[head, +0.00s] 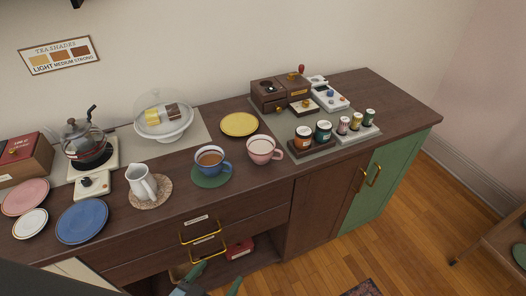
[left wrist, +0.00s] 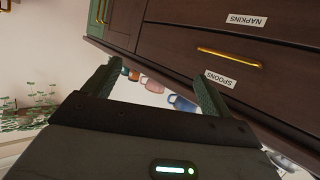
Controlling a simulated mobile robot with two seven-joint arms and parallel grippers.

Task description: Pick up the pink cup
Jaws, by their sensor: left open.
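My left gripper (head: 217,277) is low in front of the drawers, open and empty, well short of the cup. In the left wrist view its two fingers (left wrist: 156,88) are spread apart. Between them, farther off, the pink cup (left wrist: 153,85) and the blue cup (left wrist: 182,103) show small. My right gripper is not in view.
The blue cup stands on a green coaster (head: 211,181). A white pitcher (head: 142,186) stands left of it, and a yellow plate (head: 239,124) lies behind. A tray of jars (head: 311,151) is right of the pink cup. Gold drawer handles (head: 201,231) stick out below.

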